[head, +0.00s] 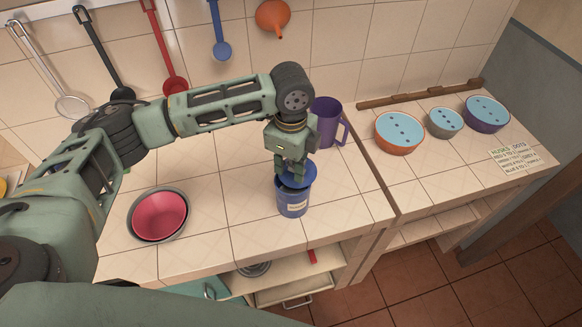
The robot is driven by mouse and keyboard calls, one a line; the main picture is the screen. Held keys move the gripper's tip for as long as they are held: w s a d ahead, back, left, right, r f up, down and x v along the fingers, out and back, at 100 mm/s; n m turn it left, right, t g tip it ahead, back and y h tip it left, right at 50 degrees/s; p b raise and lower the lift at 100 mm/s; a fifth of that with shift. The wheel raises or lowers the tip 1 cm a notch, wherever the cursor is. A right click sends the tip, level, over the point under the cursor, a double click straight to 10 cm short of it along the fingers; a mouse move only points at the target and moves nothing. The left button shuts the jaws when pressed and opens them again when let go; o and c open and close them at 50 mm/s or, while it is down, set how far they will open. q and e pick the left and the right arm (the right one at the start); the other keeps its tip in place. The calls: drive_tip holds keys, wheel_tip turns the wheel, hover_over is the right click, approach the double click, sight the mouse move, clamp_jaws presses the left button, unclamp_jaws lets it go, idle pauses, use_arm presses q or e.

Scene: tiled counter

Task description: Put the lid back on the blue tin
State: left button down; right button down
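The blue tin (292,204), with a pale label on its front, stands upright near the front edge of the counter. The blue lid (305,181) is at the tin's mouth, a little off to the right and looking slightly tilted. I cannot tell whether it touches the rim. My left gripper (292,174) points down over the tin, its fingers closed on the top of the lid and hiding part of it. My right gripper is not in view.
A purple jug (326,122) stands close behind my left gripper. Nested pink and grey bowls (159,215) sit at the left. Blue-topped bowls (399,132) and a note card (515,159) are at the right. Utensils and an orange funnel (272,17) hang on the wall.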

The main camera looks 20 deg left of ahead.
use_arm(q)
drive_tip(key=shift+s+a+r+p, duration=0.15)
drive_tip(key=shift+s+r+p, duration=0.05)
drive_tip(key=shift+s+p, duration=0.4)
drive_tip(key=shift+s+a+r+p, duration=0.1)
drive_tip(key=shift+s+r+p, duration=0.05)
drive_tip(key=shift+s+p, duration=0.4)
drive_tip(key=shift+s+a+r, duration=0.1)
drive_tip(key=shift+s+a, duration=0.05)
drive_tip(key=shift+s, duration=0.45)
drive_tip(key=shift+s+a+r, duration=0.1)
drive_tip(key=shift+s+a, duration=0.05)
drive_tip(key=shift+s, duration=0.4)
idle(0.7)
drive_tip(key=shift+s+a+r, duration=0.1)
drive_tip(key=shift+s+a, duration=0.05)
drive_tip(key=shift+s, duration=0.45)
drive_tip(key=shift+s+a, duration=0.1)
drive_tip(key=shift+s, duration=0.5)
idle(1.3)
wheel_tip(320, 180, up, 7)
idle(1.2)
idle(1.0)
